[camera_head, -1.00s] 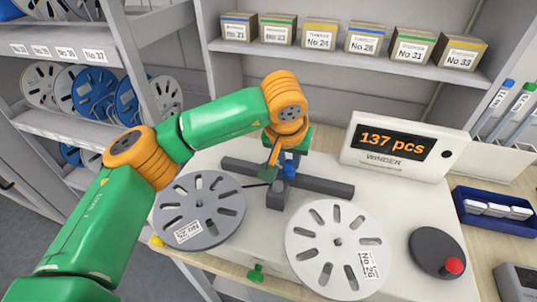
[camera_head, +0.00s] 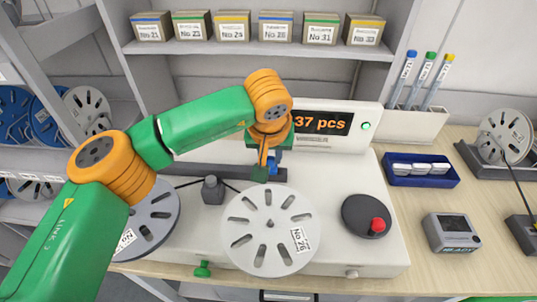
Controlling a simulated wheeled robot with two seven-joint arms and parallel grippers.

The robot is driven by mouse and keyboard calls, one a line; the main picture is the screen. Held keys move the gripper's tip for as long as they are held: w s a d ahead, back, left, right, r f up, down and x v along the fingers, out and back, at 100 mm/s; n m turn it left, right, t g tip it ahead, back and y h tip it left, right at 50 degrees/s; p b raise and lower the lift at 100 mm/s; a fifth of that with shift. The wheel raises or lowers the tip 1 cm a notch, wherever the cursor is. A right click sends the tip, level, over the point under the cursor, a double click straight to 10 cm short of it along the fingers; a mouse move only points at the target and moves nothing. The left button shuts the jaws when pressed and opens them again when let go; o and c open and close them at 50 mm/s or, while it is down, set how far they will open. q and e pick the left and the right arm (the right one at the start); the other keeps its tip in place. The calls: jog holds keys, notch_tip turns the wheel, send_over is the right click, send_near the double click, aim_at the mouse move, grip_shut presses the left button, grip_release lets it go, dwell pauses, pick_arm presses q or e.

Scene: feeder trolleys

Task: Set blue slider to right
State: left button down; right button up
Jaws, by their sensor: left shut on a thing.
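The blue slider (camera_head: 273,160) sits at the right part of the dark rail (camera_head: 280,175) on the white winder, mostly hidden behind my left gripper. My left gripper (camera_head: 265,172) is shut on the slider, its fingers pointing down. The grey block (camera_head: 213,191) in front of the rail stands apart, to the left of the slider. My right gripper is not in view.
A red-knobbed disc (camera_head: 367,216) and blue tray (camera_head: 420,170) stand to the right.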

pick_arm(q)
jog(key=c, duration=0.7)
grip_release()
jog(key=shift+d, duration=0.3)
jog(key=shift+r, duration=0.25)
jog(key=b+v, duration=0.1)
jog(key=v, duration=0.5)
jog(key=shift+s+r+b, duration=0.25)
jog(key=shift+b, duration=0.05)
